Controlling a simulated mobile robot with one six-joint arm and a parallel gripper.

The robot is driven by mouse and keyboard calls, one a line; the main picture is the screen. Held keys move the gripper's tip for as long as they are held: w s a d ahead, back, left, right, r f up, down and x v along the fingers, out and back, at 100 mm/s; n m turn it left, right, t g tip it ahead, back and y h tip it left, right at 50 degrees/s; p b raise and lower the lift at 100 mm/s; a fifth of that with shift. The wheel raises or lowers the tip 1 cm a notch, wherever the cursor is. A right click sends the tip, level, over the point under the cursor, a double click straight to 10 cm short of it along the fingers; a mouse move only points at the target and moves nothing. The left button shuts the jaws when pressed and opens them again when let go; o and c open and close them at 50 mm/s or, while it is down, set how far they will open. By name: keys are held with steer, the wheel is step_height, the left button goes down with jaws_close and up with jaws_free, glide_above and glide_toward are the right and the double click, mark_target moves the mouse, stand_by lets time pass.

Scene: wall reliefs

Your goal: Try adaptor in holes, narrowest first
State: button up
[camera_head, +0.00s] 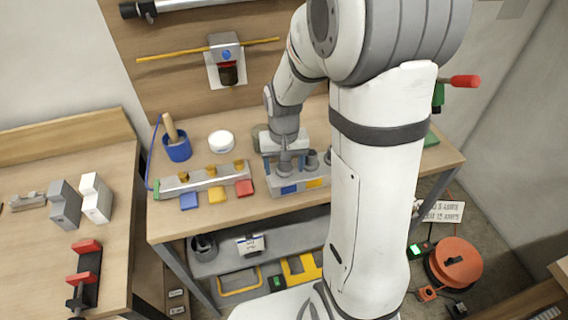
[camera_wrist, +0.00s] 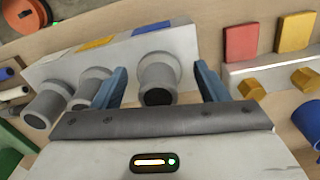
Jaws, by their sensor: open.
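A pale grey block (camera_head: 271,190) on the bench carries several grey stepped cylinders, which look like adaptors, and coloured tiles. My gripper (camera_head: 285,166) is down over this block. In the wrist view its two blue fingers (camera_wrist: 161,68) are open, one on each side of a grey adaptor (camera_wrist: 158,72) with a dark round end. Gaps show between the fingers and the adaptor. Two more grey adaptors (camera_wrist: 92,86) (camera_wrist: 47,102) stand to the left, outside the fingers. A grey rail (camera_head: 202,179) with brass-coloured fittings (camera_head: 211,170) lies beside the block; no holes can be made out in it.
Blue (camera_head: 189,201), yellow (camera_head: 217,194) and red (camera_head: 244,188) tiles lie along the rail. A blue pot (camera_head: 177,149) and a white round piece (camera_head: 221,141) stand behind it. My arm hides much of the bench's right side.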

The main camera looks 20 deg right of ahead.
steer(key=shift+r, duration=3.95)
steer(key=s+r+n+t, duration=0.1)
steer(key=s+r, duration=0.2)
steer(key=s, duration=0.4)
steer(key=s+r+t, duration=0.2)
steer(key=s+r, duration=0.1)
steer(key=s, duration=0.4)
steer(key=shift+s+a+n, duration=0.15)
steer(key=shift+n, duration=0.25)
